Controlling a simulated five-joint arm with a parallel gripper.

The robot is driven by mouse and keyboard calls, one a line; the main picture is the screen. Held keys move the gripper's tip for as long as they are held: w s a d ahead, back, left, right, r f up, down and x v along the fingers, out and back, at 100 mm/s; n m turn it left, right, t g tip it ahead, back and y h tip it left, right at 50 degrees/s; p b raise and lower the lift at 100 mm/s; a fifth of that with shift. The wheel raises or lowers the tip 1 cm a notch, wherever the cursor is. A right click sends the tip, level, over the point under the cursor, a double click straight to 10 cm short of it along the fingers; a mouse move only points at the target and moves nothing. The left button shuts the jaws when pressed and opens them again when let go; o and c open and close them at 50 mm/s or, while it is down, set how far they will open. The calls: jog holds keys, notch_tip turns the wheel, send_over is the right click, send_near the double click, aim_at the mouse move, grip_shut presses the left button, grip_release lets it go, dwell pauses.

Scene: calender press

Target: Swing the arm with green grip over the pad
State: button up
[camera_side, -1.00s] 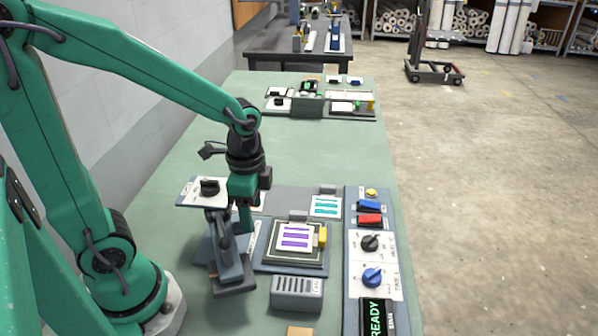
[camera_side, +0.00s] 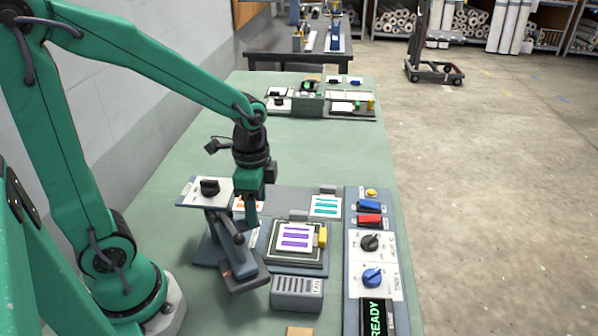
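A dark grey press stands left of the pad, with a light plate and black knob on top. Its swing arm (camera_side: 222,230) reaches down towards the front, ending in a flat dark block (camera_side: 245,277) left of the pad and not over it. The pad (camera_side: 295,237) carries a white sheet with purple bars in a dark frame. My gripper (camera_side: 251,219) points down at the right side of the swing arm. I cannot make out a separate green grip; my green gripper may hide it. Whether the fingers are closed on anything is unclear.
A yellow block (camera_side: 323,236) sits at the pad's right edge. A grey slotted box (camera_side: 297,293) stands in front of the pad. A control panel (camera_side: 376,290) with knobs and a READY display is at the right.

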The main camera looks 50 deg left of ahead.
jog(key=shift+w+a, duration=0.1)
jog(key=shift+w+a, duration=0.3)
jog(key=shift+w, duration=0.1)
jog(key=shift+w+a, duration=0.1)
jog(key=shift+w, duration=0.05)
dwell(0.4)
jog(key=shift+w+a, duration=0.4)
jog(key=shift+w+a, duration=0.3)
jog(key=shift+a, duration=0.05)
dwell(0.4)
